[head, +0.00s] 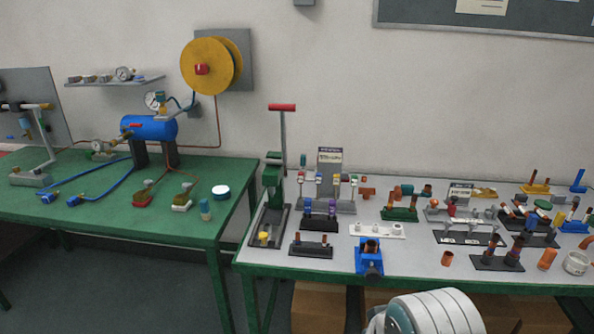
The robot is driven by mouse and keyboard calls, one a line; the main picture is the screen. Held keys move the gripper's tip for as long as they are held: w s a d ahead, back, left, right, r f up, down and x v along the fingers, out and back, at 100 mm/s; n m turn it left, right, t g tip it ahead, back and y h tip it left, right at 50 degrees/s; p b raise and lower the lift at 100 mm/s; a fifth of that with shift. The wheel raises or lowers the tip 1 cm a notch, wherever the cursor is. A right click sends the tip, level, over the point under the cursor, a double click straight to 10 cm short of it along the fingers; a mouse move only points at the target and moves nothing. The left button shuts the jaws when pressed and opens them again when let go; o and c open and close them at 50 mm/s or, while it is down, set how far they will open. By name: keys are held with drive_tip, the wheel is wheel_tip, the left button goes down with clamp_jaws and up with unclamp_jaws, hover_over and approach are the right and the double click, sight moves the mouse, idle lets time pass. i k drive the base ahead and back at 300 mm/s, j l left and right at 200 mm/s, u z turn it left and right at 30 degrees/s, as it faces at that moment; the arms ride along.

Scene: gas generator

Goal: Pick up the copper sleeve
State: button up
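A short copper sleeve-like piece (447,258) stands alone near the front of the light-topped bench, right of the blue vise. A longer copper piece (547,259) stands tilted further right, beside a pale round container. Another copper fitting (368,192) lies near the back middle of the bench. I cannot tell for sure which of these is the copper sleeve. My gripper is not in view. A rounded white and teal part of my own arm shows at the bottom edge, in front of the bench.
The blue vise (369,259) stands at the front edge, with a dark-and-copper piece at its top. Black racks (497,263) and a white holder (377,231) crowd the bench. A tall red-handled press (273,195) stands at its left end. A green table (110,216) is further left.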

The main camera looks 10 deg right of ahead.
sight(371, 249)
drive_tip(key=i+l+z, duration=0.1)
drive_tip(key=i+z, duration=0.15)
drive_tip(key=i, duration=0.2)
drive_tip(key=i+z, duration=0.3)
drive_tip(key=i+l, duration=0.05)
drive_tip(key=i, duration=0.05)
